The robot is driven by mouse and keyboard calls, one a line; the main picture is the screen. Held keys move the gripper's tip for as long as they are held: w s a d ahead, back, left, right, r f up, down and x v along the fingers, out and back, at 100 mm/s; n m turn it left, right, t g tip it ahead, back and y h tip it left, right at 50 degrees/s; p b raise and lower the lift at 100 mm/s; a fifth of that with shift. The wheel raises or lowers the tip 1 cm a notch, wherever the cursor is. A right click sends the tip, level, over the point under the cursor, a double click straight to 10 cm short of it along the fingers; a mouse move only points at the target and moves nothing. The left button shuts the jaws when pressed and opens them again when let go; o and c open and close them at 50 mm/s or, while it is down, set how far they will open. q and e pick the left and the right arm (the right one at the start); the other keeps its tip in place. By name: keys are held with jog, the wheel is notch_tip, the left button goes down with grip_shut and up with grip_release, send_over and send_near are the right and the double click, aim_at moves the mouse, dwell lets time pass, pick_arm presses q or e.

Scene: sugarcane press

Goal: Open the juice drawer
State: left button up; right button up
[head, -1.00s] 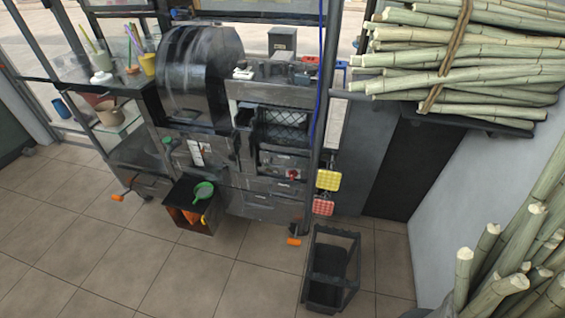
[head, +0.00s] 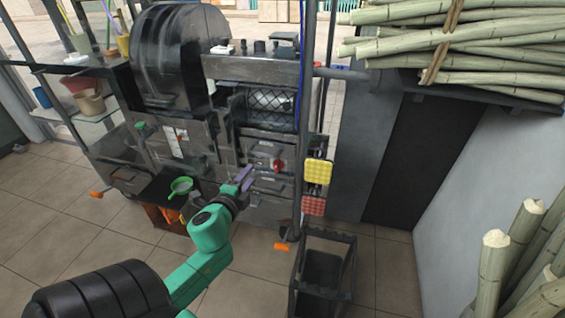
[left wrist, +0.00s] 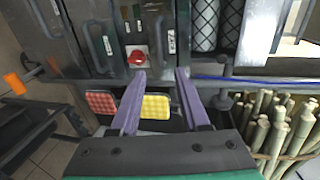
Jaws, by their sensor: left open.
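The sugarcane press (head: 185,60) is a dark grey metal machine with several front panels and drawers. A drawer front (head: 272,187) lies below the red knob (head: 277,165) on the press; I cannot tell for sure which front is the juice drawer. The fronts I can make out look shut. My left gripper (head: 245,178) has purple fingers and points at the lower press front, open and empty. In the left wrist view its spread fingers (left wrist: 160,76) stand before the panels, with the red knob (left wrist: 137,57) beyond, and vertical bar handles (left wrist: 90,48) beside it. My right gripper is out of view.
An open dark box (head: 160,212) with a green strainer (head: 181,186) stands left of my gripper. A black crate (head: 322,270) is on the floor at right. Yellow (head: 318,171) and red (head: 313,206) pads hang by the post. Cane stalks (head: 525,260) stand far right.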

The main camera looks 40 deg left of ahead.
aim_at(263, 155)
pick_arm(q)
jog(key=b+x, duration=0.1)
jog(key=x, duration=1.2)
jog(key=shift+w+a+f+b, duration=0.1)
jog(key=shift+a+b, duration=0.2)
jog(key=shift+b, duration=0.05)
grip_shut()
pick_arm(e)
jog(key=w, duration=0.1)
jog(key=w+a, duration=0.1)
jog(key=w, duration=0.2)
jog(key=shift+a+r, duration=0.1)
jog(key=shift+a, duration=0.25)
